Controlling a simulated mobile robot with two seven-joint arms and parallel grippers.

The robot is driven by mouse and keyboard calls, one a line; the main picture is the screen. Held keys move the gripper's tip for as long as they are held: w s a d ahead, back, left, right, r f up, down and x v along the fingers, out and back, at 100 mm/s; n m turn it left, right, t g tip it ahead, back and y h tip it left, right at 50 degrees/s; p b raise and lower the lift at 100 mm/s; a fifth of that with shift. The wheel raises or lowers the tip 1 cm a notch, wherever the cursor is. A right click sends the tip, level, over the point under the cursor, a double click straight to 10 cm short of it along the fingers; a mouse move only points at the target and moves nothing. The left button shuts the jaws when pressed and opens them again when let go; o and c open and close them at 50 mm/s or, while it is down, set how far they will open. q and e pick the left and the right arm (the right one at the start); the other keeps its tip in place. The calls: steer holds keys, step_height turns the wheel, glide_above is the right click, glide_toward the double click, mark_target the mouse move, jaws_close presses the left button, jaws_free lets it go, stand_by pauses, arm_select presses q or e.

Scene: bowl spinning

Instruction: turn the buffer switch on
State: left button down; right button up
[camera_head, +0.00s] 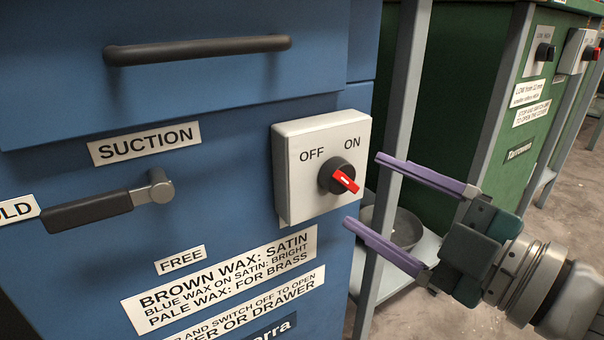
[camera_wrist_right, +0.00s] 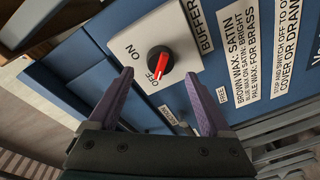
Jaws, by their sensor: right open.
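The buffer switch is a white box (camera_head: 300,190) on the blue cabinet, marked OFF at left and ON at right. Its round black knob with a red handle (camera_head: 344,180) is slanted from upper left to lower right, in line with OFF. In the right wrist view the fingertips (camera_wrist_right: 158,76) straddle the knob's line. My left gripper is out of view.
The blue cabinet (camera_head: 240,105) has a dark drawer handle (camera_head: 200,50) above and a SUCTION lever (camera_head: 110,203) at left. A grey table leg (camera_head: 402,110) stands behind my fingers. A dark bowl (camera_head: 405,230) sits on a low shelf. Green cabinets (camera_head: 465,70) stand at right.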

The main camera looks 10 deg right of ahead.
mark_target(351, 184)
steer(key=shift+b+x, duration=0.55)
steer(key=shift+x, duration=1.65)
steer(key=shift+c, duration=0.3)
jaws_close()
